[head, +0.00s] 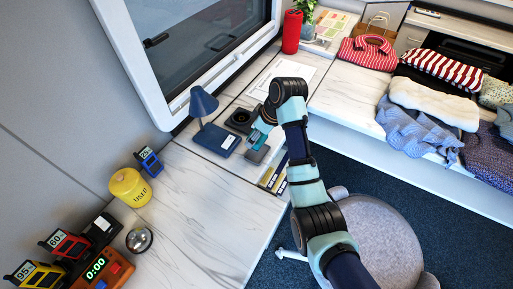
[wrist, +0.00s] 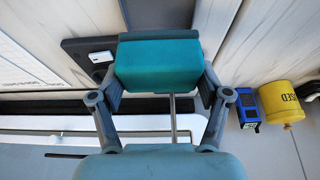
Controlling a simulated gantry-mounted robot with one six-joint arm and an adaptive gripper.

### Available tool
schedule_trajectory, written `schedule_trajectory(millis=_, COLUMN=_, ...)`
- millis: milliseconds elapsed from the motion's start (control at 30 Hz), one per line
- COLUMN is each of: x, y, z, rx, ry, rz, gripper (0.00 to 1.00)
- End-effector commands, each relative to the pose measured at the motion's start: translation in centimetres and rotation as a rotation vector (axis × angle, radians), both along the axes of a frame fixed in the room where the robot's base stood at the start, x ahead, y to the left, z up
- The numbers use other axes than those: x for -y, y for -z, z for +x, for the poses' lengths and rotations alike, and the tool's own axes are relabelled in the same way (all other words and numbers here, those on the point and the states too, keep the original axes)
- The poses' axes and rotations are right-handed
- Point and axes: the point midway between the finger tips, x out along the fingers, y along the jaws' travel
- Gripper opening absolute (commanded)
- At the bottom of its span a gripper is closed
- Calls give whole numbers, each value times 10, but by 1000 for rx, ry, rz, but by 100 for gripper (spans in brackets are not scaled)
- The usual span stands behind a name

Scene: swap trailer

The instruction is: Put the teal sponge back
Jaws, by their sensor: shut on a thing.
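The teal sponge (wrist: 157,66) is held between the two fingers of my gripper (wrist: 157,88) in the wrist view, and it fills the gap between them. In the head view my gripper (head: 261,133) is over the white marble counter, just right of the blue lamp, with the teal sponge (head: 257,140) at its tip. A small grey flat piece (head: 257,155) lies just below the sponge in the picture. I cannot tell whether the sponge touches anything beneath it.
Dark boxes with yellow marks (head: 273,176) are at the counter edge. A yellow "USED" pot (head: 130,187) is left.

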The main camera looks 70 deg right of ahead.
Motion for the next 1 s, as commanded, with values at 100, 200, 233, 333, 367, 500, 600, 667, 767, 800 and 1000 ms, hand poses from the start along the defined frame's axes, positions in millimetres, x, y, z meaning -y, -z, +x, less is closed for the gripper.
schedule_trajectory(millis=100, x=0, y=14, z=0, rx=0, ry=-1, rz=0, gripper=48)
schedule_trajectory(millis=200, x=0, y=17, z=0, rx=1, ry=-1, rz=-1, gripper=48)
schedule_trajectory(millis=233, x=0, y=17, z=0, rx=1, ry=-1, rz=-1, gripper=48)
schedule_trajectory(millis=333, x=0, y=26, z=0, rx=-1, ry=1, rz=1, gripper=48)
schedule_trajectory(millis=367, x=-1, y=31, z=-1, rx=-2, ry=0, rz=2, gripper=48)
schedule_trajectory(millis=500, x=0, y=56, z=-1, rx=-2, ry=1, rz=1, gripper=48)
schedule_trajectory(millis=600, x=0, y=60, z=0, rx=0, ry=0, rz=-1, gripper=48)
schedule_trajectory(millis=667, x=0, y=60, z=0, rx=0, ry=0, rz=-1, gripper=48)
schedule_trajectory(millis=767, x=0, y=60, z=0, rx=0, ry=0, rz=-1, gripper=48)
schedule_trajectory(millis=800, x=0, y=61, z=0, rx=0, ry=0, rz=-1, gripper=48)
schedule_trajectory(millis=1000, x=0, y=61, z=0, rx=0, ry=0, rz=-1, gripper=100)
